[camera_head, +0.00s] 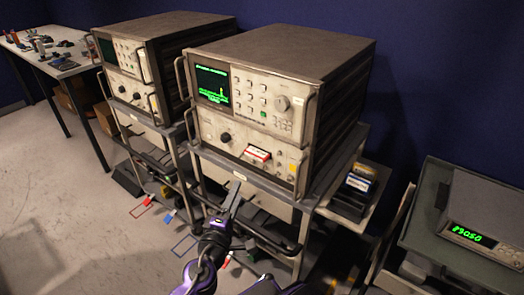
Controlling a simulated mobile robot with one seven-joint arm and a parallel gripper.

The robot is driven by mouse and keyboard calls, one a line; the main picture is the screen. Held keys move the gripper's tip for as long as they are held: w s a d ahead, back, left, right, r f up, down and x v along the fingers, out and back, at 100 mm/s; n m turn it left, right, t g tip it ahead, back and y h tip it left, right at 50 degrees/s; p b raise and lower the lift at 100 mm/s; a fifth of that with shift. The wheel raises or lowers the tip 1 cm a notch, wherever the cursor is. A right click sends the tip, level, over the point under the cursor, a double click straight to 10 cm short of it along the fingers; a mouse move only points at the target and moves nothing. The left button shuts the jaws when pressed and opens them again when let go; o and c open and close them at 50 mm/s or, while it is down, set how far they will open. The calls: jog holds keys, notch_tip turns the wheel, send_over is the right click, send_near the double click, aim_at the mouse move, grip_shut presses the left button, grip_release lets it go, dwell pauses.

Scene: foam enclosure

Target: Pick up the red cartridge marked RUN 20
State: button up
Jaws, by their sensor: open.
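A small red cartridge (257,153) with a white label sits in the lower front panel of the nearer instrument (262,85). It sticks out a little from the panel. The print on its label is too small to read, so I cannot tell whether it says RUN 20. My gripper (233,188) is open, below and to the left of the red cartridge, in front of the cart's drawer. It appears empty and apart from the cartridge. The exact gap between its fingers is hard to see.
A dark rack (348,207) with yellow and blue-white cartridges (359,181) stands right of the cart. A grey meter (487,212) with green digits is at the far right. A second instrument (130,75) stands left. Metal handles flank the panel. Open floor lies at lower left.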

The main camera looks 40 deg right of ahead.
jog(key=b+x, duration=0.3)
jog(key=x, duration=0.1)
jog(key=b, duration=0.4)
send_near(252, 156)
jog(key=x, duration=0.3)
jog(key=shift+x, duration=3.45)
grip_shut()
